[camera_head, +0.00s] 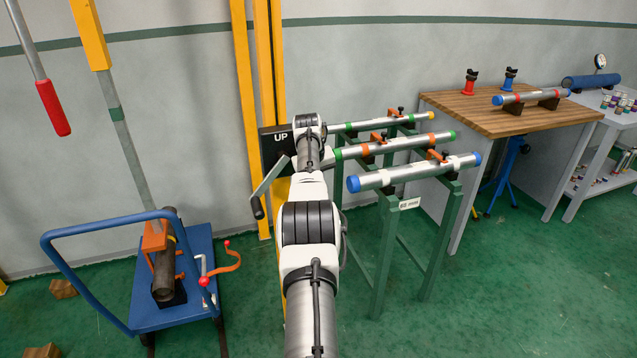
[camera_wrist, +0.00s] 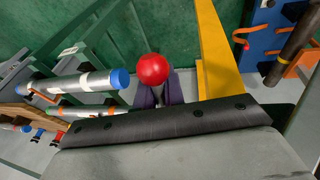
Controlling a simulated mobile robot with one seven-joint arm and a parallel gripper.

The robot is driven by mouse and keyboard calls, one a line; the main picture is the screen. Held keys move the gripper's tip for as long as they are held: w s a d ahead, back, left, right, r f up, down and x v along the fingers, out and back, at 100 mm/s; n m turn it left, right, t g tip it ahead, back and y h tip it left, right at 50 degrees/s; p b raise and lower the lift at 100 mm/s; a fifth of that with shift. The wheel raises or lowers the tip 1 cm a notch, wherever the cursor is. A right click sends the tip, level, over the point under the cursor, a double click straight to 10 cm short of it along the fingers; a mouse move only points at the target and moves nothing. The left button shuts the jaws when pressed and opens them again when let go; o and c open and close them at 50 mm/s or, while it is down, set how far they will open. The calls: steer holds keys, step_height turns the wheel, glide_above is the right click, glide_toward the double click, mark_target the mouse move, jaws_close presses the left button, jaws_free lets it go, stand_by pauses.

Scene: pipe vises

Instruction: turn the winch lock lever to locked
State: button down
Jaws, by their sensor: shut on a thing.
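The winch lock lever shows in the wrist view as a round red knob (camera_wrist: 153,69); its stem is mostly hidden. My gripper (camera_wrist: 160,93) has its two purple-grey fingers close together right at the knob, shut on the lever. The knob stands just beyond the fingertips. In the head view the winch, a black box marked UP (camera_head: 275,138), is on the yellow post (camera_head: 264,70). Its crank handle (camera_head: 267,188) hangs down to the left. My arm hides the gripper and lever there, and I cannot tell the lever's angle.
A green rack (camera_head: 447,230) with several capped pipes (camera_head: 415,171) stands close to the right of my arm. A wooden workbench (camera_head: 470,112) is farther right. A blue cart (camera_head: 190,260) with a pipe vise stands at left. Green floor is free at the lower right.

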steer(key=shift+w+r, duration=0.1)
steer(key=shift+r, duration=0.15)
steer(key=c, duration=1.5)
jaws_free()
steer(key=shift+s, duration=0.2)
steer(key=shift+f, duration=0.15)
steer(key=shift+b, duration=0.65)
steer(key=shift+s+a+r+b, duration=0.1)
steer(key=shift+r+b, duration=0.3)
steer(key=shift+b, duration=0.8)
steer(key=shift+s+r+b, duration=0.25)
steer(key=shift+r+b, duration=0.3)
steer(key=shift+b, duration=0.65)
steer(key=b+v, duration=0.2)
steer(key=v, duration=0.9)
steer(key=shift+r+b, duration=0.4)
